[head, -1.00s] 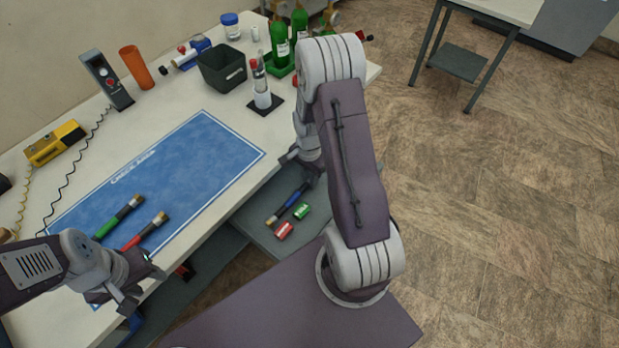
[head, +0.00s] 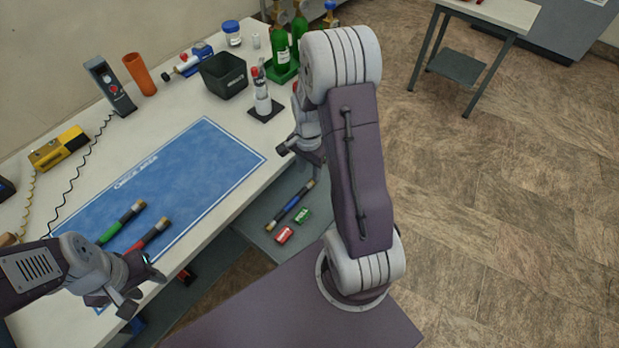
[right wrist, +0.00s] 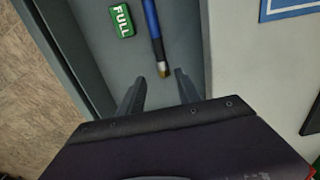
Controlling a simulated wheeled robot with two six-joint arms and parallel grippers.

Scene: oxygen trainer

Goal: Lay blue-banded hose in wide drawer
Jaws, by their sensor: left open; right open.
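The blue-banded hose (head: 289,207), dark with a blue band and brass ends, lies in the open wide drawer (head: 258,224) beside a green tag and a red tag. It also shows in the right wrist view (right wrist: 153,32), flat on the drawer floor, with its brass end just beyond my fingertips. My right gripper (right wrist: 158,88) is open and empty above the drawer, apart from the hose. In the head view my right gripper (head: 301,153) is partly hidden by my arm. My left gripper (head: 127,302) is open and empty at the table's front edge, near the mat.
A green-banded hose (head: 122,223) and a red-banded hose (head: 148,236) lie on the blue mat (head: 190,170). The green FULL tag (right wrist: 122,20) and red tag (head: 284,234) lie in the drawer. A black bin (head: 224,76), a bottle (head: 262,100) and green cylinders (head: 281,50) stand at the back.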

